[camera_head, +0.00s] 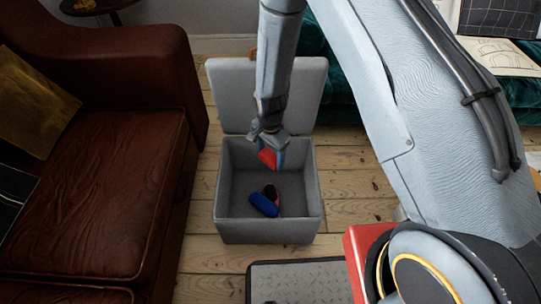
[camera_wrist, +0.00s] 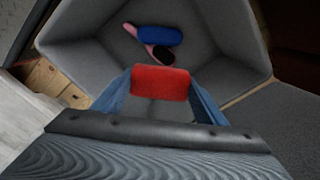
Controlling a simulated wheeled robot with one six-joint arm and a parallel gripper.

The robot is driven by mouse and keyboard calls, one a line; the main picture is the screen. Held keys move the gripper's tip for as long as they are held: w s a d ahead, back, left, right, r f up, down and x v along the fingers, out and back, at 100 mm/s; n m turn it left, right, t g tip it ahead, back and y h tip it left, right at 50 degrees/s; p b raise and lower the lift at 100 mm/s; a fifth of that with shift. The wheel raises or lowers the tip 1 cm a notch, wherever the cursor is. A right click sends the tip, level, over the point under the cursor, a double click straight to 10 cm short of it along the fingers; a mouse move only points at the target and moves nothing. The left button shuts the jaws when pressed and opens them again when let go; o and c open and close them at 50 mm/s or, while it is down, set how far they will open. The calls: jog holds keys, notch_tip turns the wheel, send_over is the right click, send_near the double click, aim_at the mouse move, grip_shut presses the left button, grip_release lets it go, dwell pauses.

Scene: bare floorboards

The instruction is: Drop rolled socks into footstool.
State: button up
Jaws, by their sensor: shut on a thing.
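The grey footstool (camera_head: 228,212) stands open on the floorboards, its lid (camera_head: 230,90) tipped up at the back. My gripper (camera_head: 268,150) is over the open box and shut on a red rolled sock (camera_head: 267,158). In the wrist view the red sock (camera_wrist: 160,83) sits between the two blue fingers, above the box interior. A blue rolled sock (camera_head: 263,205) lies on the box floor against a dark and pink one (camera_head: 271,191). The blue sock also shows in the wrist view (camera_wrist: 160,36), with the pink and black pieces beside it.
A brown leather sofa (camera_head: 100,200) stands close on the left. A teal sofa (camera_head: 345,100) is behind on the right. A grey ridged surface (camera_head: 300,283) lies in front of the footstool. Bare floorboards (camera_head: 350,190) show beside the box.

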jog(key=shift+f+b, duration=2.3)
jog(key=shift+f, duration=0.6)
jog(key=o, duration=1.1)
jog(key=shift+r, duration=0.15)
jog(key=shift+r+p, duration=0.9)
jog(key=shift+r, duration=2.9)
